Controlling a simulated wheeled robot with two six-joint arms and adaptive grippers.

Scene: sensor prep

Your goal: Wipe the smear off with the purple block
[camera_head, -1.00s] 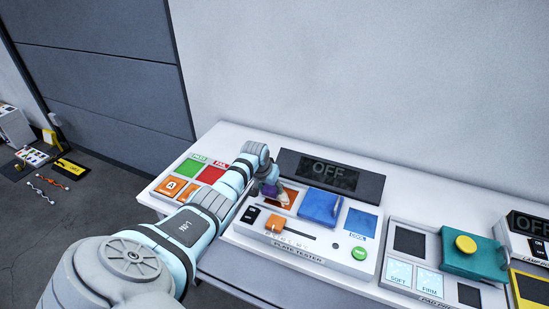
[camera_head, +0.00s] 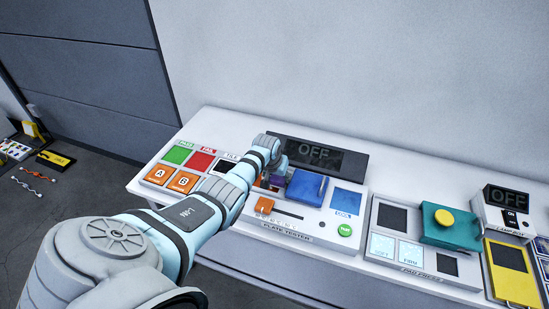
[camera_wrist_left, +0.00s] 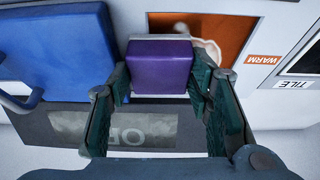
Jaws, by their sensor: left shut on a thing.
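My left gripper (camera_head: 273,181) is over the warm plate of the plate tester. In the left wrist view its green fingers (camera_wrist_left: 160,85) are shut on the purple block (camera_wrist_left: 160,66). The orange warm plate (camera_wrist_left: 180,22) lies under and beyond the block, near the "WARM" label. A pale smear (camera_wrist_left: 210,47) shows on the orange just right of the block; part of it may be hidden beneath. A whitish edge shows along the block's far side. I cannot tell whether the block touches the plate. The head view mostly hides the block behind the gripper. My right gripper is not in view.
A blue cover with a handle (camera_head: 306,187) stands right beside the warm plate. The dark "OFF" display (camera_head: 318,153) stands behind. An orange slider knob (camera_head: 264,205) and green button (camera_head: 345,230) are in front. A pad press with a teal lid (camera_head: 448,235) is farther right.

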